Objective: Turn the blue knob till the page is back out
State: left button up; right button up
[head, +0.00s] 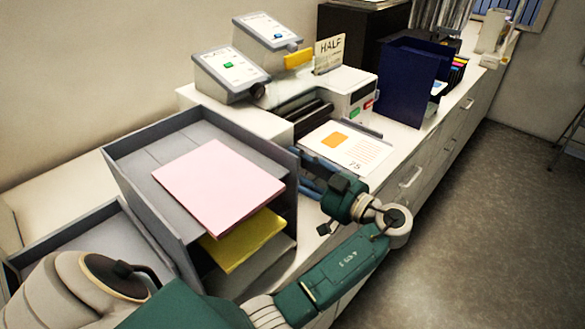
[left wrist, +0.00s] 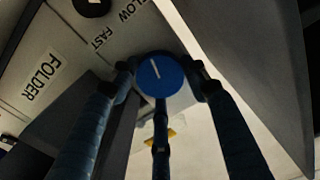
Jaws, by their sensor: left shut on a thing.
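The blue knob (left wrist: 160,74) has a white pointer line, tilted a little left of upright in the left wrist view. My left gripper (head: 312,182) reaches the front side of the folder; its blue fingers are closed around the knob in the left wrist view. In the head view the knob is hidden behind the fingers and the grey tray. The page (head: 365,153), white with an orange square, text lines and "75", lies flat in front of the folder's dark rollers (head: 306,122). Whether its far edge is under the rollers is unclear. My right gripper is not in view.
A grey tray stack (head: 122,153) with pink sheets (head: 220,185) and yellow sheets (head: 243,240) stands close left of my gripper. Two tilted panels (head: 231,70) stand behind the folder. A dark blue holder (head: 408,82) stands right of it.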

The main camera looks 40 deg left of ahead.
pick_arm(q)
jog(key=shift+w+r, duration=0.15)
jog(key=shift+r, duration=0.35)
jog(key=o, duration=1.1)
jog(key=shift+o, duration=0.2)
jog(key=shift+f, duration=0.2)
jog(key=d, duration=0.7)
jog(key=shift+s+d, duration=0.25)
jog(key=shift+s, duration=0.15)
